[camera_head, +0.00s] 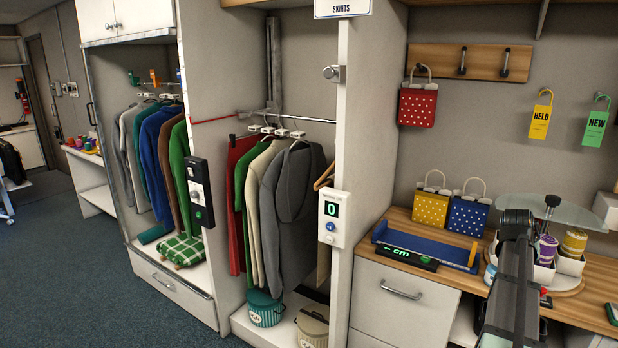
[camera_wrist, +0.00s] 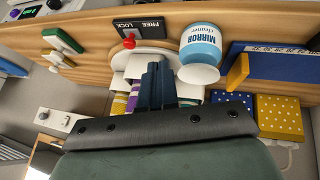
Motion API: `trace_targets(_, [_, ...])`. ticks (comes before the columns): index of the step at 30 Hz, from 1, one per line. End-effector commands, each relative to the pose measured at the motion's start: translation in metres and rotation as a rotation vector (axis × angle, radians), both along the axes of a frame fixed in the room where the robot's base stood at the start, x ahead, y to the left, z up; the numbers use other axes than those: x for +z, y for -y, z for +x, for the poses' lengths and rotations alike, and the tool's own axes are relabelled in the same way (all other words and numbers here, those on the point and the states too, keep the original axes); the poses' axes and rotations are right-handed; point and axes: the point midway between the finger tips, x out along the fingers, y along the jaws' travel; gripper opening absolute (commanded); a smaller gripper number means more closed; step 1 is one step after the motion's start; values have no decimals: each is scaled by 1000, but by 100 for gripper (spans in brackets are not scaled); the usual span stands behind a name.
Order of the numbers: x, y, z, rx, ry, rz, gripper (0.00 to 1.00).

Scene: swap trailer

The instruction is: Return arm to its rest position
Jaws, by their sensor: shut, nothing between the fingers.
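My gripper (camera_wrist: 157,88) shows in the wrist view as two dark fingers side by side, shut with nothing between them. Behind the fingers are white bins (camera_wrist: 188,90) and spools with purple and yellow bands (camera_wrist: 125,103). In the head view my dark arm rises from the bottom right over the wooden counter (camera_head: 402,222), in front of the round glass top (camera_head: 590,217). I cannot make out the fingertips there.
A mirror cleaner can (camera_wrist: 201,50) and a FREE/LOCK plate (camera_wrist: 139,27) with a red knob are near my fingers. A blue tray (camera_head: 425,243), a yellow dotted bag (camera_head: 430,208) and a blue dotted bag (camera_head: 467,216) stand left of my arm. Clothes hang (camera_head: 290,195) further left.

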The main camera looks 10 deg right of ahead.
Motion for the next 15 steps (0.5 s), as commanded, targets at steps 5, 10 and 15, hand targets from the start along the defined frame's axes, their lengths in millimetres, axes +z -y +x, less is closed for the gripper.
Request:
trace_targets(5, [-58,-30,-11,13,13,80,0])
trace_targets(10, [-115,-62,-12,37,-2,153,0])
trace_targets(15, [-178,-105,-12,71,-36,233,0])
